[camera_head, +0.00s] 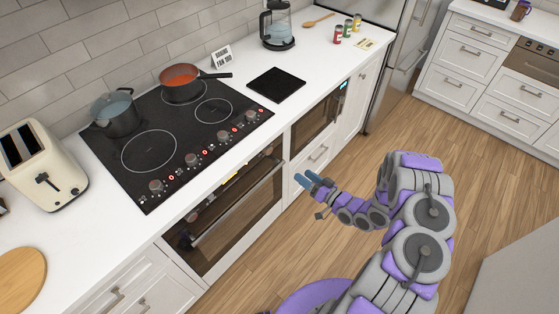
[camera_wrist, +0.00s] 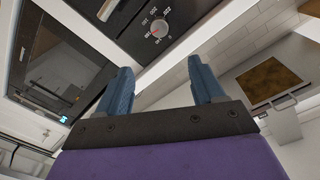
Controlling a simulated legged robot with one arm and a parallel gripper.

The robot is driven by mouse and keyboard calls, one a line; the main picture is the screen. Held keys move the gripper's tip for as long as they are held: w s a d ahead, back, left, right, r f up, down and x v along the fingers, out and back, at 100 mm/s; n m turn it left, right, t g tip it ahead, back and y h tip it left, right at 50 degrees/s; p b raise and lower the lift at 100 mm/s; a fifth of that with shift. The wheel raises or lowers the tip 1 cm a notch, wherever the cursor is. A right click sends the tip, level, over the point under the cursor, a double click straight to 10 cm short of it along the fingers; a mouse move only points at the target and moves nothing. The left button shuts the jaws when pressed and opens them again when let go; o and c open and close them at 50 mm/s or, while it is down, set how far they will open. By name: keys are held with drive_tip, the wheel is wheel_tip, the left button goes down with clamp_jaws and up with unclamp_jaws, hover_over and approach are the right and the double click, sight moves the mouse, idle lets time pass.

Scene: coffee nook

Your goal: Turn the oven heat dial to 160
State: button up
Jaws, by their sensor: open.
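The oven (camera_head: 235,210) is built in below the black cooktop, with a glass door and a bar handle. My gripper (camera_head: 308,180) is in front of the counter, to the right of the oven. Its two blue fingers (camera_wrist: 162,72) are apart and empty, with the dial beyond and between them in the wrist view, not touched. The oven's dial cannot be made out clearly in the head view.
The cooktop (camera_head: 150,122) carries several knobs along its front, a grey pot (camera_head: 116,115) and a pan (camera_head: 182,85). A microwave (camera_head: 318,118) is right of the oven and shows in the wrist view (camera_wrist: 55,70). A toaster (camera_head: 45,170) stands left. The wooden floor (camera_head: 345,165) is open.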

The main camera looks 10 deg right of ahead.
drive_tip(key=b, duration=0.2)
approach(270, 151)
drive_tip(key=shift+n, duration=0.3)
drive_tip(key=x, duration=0.8)
drive_tip(key=shift+w+a, duration=0.15)
drive_tip(key=shift+w, duration=0.1)
drive_tip(key=c, duration=1.1)
drive_tip(key=shift+o, duration=0.2)
drive_tip(key=shift+n, duration=0.4)
